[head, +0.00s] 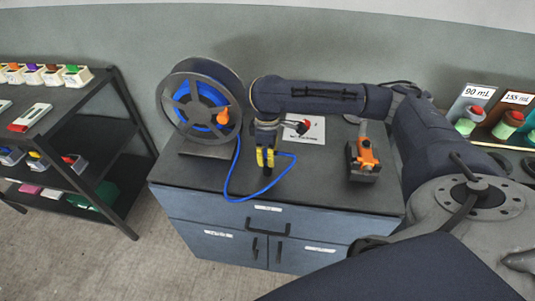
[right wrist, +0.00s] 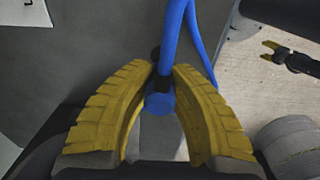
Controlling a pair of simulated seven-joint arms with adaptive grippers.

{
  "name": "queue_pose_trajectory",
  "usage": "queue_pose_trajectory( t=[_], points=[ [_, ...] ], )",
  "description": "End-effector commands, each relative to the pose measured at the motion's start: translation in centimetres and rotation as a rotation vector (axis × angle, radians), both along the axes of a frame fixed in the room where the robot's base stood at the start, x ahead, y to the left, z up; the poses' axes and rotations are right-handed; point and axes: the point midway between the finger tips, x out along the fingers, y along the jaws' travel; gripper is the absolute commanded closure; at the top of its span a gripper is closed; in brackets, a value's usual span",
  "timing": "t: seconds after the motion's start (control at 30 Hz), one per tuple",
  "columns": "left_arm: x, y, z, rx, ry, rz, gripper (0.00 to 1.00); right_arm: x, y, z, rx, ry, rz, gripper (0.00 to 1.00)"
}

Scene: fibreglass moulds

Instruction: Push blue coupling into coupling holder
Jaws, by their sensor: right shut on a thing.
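My right gripper (head: 265,160) hangs over the front-middle of the cabinet top, its yellow fingers pointing down. In the right wrist view its fingers (right wrist: 160,100) are shut on the dark end piece with a round blue part, the blue coupling (right wrist: 158,103), at the end of a blue hose (right wrist: 172,35). The fingers hide most of the coupling in the head view. A small red and black fitting (head: 302,126) sits on a white sheet (head: 314,136) behind the gripper; I cannot tell if it is the coupling holder. My left gripper (right wrist: 270,50) shows small in the right wrist view, its yellow tips apart.
An orange tool (head: 366,153) stands to the right. A shelf rack (head: 122,95) is at left. The cabinet top's front right is clear.

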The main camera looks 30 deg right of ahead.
Motion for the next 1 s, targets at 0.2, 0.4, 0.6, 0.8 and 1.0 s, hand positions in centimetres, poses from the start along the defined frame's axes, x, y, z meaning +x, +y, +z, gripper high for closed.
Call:
queue_pose_trajectory(
  t=[0.2, 0.4, 0.6, 0.8, 1.0],
  points=[
    [-0.04, -0.01, -0.01, 0.0, 0.001, 0.0, 0.4, 0.04, 0.0, -0.25, 0.0, -0.001, 0.0, 1.0],
    [-0.07, -0.01, -0.01, 0.0, 0.001, 0.0, 0.4, 0.03, 0.01, -0.26, 0.0, -0.001, 0.0, 1.0],
    [-0.07, -0.02, -0.01, 0.0, 0.001, 0.0, 0.4, 0.03, 0.01, -0.26, 0.0, -0.001, 0.0, 1.0],
    [-0.08, -0.03, -0.01, -0.001, 0.001, 0.0, 0.4, 0.03, 0.01, -0.26, 0.0, -0.001, 0.0, 1.0],
    [-0.08, -0.03, -0.01, -0.001, 0.001, 0.0, 0.4, 0.0, 0.06, -0.27, 0.02, -0.023, -0.001, 1.0]
  ],
)
